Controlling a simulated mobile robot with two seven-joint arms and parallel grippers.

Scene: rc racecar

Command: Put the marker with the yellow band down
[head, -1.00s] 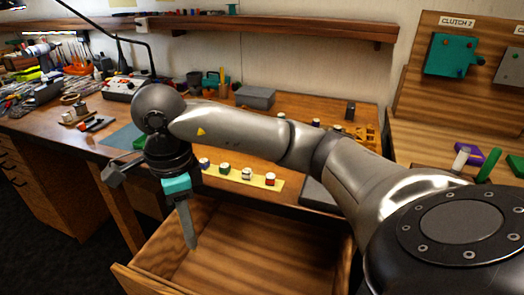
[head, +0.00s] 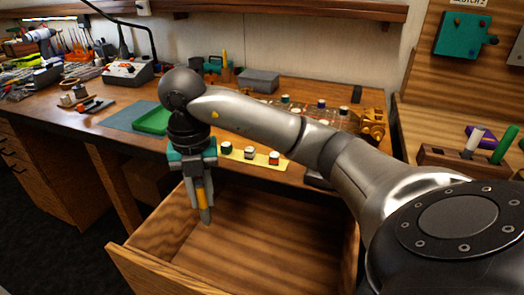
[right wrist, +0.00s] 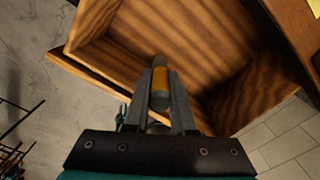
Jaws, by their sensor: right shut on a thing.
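My right gripper (head: 200,190) points down over the open wooden drawer (head: 265,250) in the head view. It is shut on the marker with the yellow band (head: 203,203), a grey stick held upright, its lower end inside the drawer's outline. In the right wrist view the marker (right wrist: 161,82) sits between the two fingers (right wrist: 162,100), its yellow band facing the camera. The drawer (right wrist: 220,75) lies beyond it and its visible floor is bare. Whether the marker touches the drawer floor cannot be told. My left gripper is in neither view.
The workbench behind holds a yellow strip (head: 262,158) with several small capped jars, a green tray (head: 152,120) and a grey box (head: 258,80). A wooden block (head: 455,160) with upright handles stands at right. The drawer's front wall (head: 150,270) is a raised edge.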

